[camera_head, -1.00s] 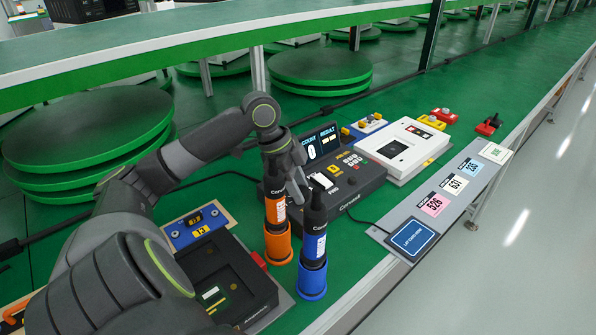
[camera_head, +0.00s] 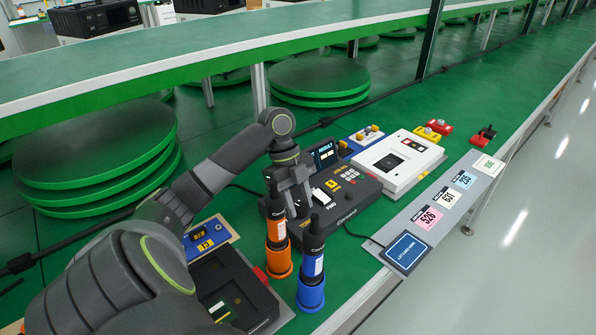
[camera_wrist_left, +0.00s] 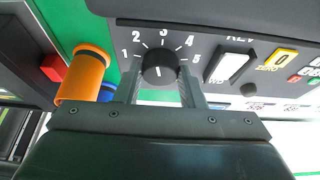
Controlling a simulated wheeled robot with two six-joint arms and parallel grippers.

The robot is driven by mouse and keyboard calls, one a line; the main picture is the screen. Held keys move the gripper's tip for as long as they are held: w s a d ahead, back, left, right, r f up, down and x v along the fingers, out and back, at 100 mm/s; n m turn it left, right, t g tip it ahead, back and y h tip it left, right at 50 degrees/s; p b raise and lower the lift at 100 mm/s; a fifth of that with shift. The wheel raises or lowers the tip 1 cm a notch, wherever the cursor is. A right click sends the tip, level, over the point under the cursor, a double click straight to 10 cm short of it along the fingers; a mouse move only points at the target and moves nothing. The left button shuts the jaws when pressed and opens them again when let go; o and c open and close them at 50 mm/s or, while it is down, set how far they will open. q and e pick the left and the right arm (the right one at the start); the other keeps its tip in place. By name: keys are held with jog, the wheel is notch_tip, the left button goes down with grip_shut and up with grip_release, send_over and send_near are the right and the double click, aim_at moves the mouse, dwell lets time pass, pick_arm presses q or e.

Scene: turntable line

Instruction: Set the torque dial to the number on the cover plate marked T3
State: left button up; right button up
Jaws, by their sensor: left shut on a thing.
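The torque dial (camera_wrist_left: 160,68) is a black round knob on the console's dark panel, with the numbers 1 to 5 around it in the left wrist view. My left gripper (camera_wrist_left: 161,88) is shut on the knob, one finger on each side. A pale mark shows on the knob's face, but I cannot tell surely which number it points to. In the head view my left gripper (camera_head: 298,208) is at the console's (camera_head: 352,190) left end and hides the dial. I cannot make out a cover plate marked T3. My right gripper is not in view.
Two dark tools stand in an orange holder (camera_head: 279,264) and a blue holder (camera_head: 310,296), close in front of my left gripper. A white box (camera_head: 399,160) stands beyond the console.

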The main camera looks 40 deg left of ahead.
pick_arm(q)
jog(key=shift+r+m+g+p, duration=0.1)
jog(key=shift+m+g+p, duration=0.25)
jog(key=shift+m, duration=0.65)
jog(key=shift+p, duration=0.35)
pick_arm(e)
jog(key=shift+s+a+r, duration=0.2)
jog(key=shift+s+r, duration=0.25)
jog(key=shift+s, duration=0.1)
pick_arm(q)
jog(key=o, duration=1)
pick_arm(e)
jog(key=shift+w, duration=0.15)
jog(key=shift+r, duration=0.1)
